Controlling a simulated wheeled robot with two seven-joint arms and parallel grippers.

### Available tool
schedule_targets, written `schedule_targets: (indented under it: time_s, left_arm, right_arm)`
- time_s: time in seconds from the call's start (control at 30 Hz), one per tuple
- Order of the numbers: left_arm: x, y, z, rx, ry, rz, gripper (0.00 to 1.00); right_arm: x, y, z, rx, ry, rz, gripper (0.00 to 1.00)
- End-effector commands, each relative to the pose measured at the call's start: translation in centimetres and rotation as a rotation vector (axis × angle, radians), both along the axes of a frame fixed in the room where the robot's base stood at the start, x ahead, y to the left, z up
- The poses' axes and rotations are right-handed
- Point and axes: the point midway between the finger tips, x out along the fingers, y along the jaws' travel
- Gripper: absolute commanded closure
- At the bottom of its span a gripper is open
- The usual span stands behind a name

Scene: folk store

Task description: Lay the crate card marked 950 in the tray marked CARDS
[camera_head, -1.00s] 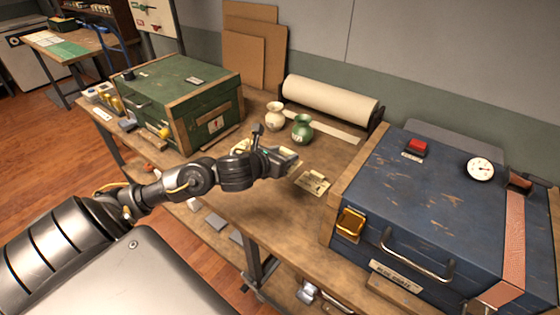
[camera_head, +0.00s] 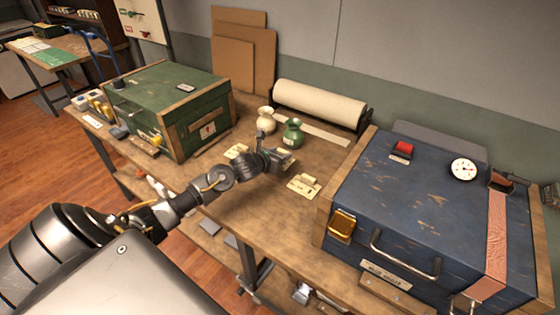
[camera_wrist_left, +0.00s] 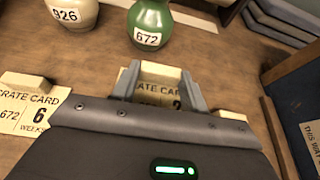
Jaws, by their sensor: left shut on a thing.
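My left gripper (camera_head: 282,157) is low over the workbench in front of the two vases. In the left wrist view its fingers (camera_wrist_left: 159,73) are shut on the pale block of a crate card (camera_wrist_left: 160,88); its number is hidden. To the left lies a crate card marked 672, 6 weeks (camera_wrist_left: 28,108), which also shows in the head view (camera_head: 237,151). Another card (camera_head: 303,184) lies to the right; its print is too small to read. I cannot tell which card is marked 950. I see no tray marked CARDS. My right gripper is not in view.
A cream vase marked 926 (camera_wrist_left: 73,13) and a green vase marked 672 (camera_wrist_left: 151,22) stand close behind the gripper. A green chest (camera_head: 175,90) stands left, a blue chest (camera_head: 430,215) right, a paper roll (camera_head: 320,103) behind. The front middle of the bench (camera_head: 255,215) is clear.

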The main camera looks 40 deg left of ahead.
Motion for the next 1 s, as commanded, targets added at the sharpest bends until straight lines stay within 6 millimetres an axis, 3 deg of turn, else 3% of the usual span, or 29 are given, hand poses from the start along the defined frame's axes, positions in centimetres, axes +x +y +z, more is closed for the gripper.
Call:
schedule_targets:
  time_s: [0.23,0.67,0.7,0.8,0.87,1.0]
  left_arm:
    - [0.2,0.1,-3.2,-0.001,0.002,0.000,0.77]
    - [0.2,0.2,-3.9,0.002,0.000,0.000,0.77]
    - [0.3,0.2,-3.7,0.001,0.000,0.001,0.52]
    - [0.2,0.2,-3.7,0.001,0.000,0.001,0.39]
    - [0.2,0.2,-3.7,0.001,0.000,0.001,0.34]
    - [0.2,0.2,-3.7,0.001,0.001,0.001,0.34]
  right_arm:
    - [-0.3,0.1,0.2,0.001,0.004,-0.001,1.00]
    - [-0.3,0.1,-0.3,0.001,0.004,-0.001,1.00]
    - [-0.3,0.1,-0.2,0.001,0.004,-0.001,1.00]
    - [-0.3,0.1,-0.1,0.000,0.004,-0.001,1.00]
    - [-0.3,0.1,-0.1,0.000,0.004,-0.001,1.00]
    - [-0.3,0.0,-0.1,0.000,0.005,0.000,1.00]
